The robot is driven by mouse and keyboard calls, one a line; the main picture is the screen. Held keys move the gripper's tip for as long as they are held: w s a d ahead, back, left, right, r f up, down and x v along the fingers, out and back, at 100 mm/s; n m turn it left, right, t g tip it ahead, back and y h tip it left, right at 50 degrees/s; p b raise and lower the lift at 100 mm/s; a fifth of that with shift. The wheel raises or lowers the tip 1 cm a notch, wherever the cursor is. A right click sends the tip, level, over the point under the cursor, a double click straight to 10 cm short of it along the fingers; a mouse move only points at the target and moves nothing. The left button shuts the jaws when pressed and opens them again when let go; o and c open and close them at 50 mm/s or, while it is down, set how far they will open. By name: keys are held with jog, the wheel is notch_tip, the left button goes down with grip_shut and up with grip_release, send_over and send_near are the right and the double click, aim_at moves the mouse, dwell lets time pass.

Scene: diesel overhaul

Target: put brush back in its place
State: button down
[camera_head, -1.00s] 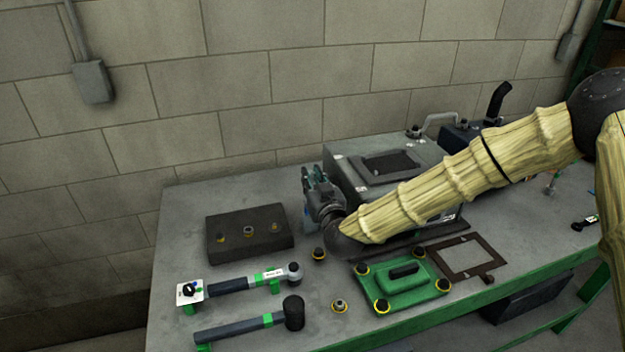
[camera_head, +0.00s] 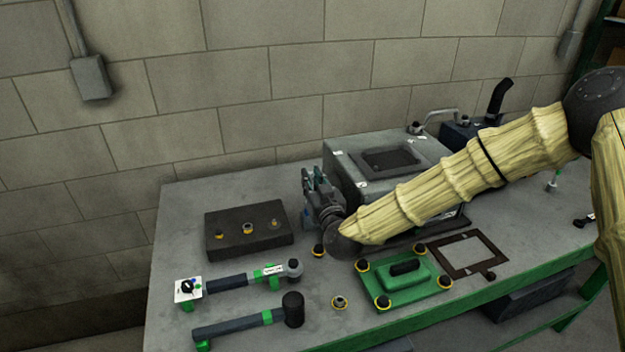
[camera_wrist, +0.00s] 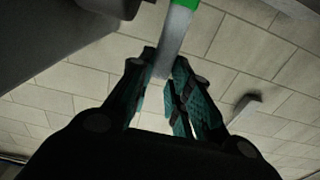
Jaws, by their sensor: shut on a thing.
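My gripper (camera_head: 318,190) is beside the left end of the grey engine block, above the bench, with its fingers pointing up and away in the head view. In the wrist view my gripper (camera_wrist: 163,72) is shut on a pale grey bar with a green band, which I take as the handle of the brush (camera_wrist: 176,36). The bar runs up out of the top of the picture, and no bristles show. In the head view the brush cannot be made out behind the gripper and arm. I cannot pick out its place.
On the bench (camera_head: 185,230) lie a dark block (camera_head: 248,232) with several fittings, a ratchet-like tool (camera_head: 235,281), a mallet (camera_head: 250,322), a green cover (camera_head: 403,280) and a gasket frame (camera_head: 468,254). The engine block (camera_head: 350,165) stands close to my gripper. Bare bench shows at left.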

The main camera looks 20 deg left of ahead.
jog(key=shift+f+b, duration=1.5)
jog(key=shift+f, duration=0.8)
jog(key=c, duration=1.3)
grip_release()
jog(key=shift+o, duration=0.2)
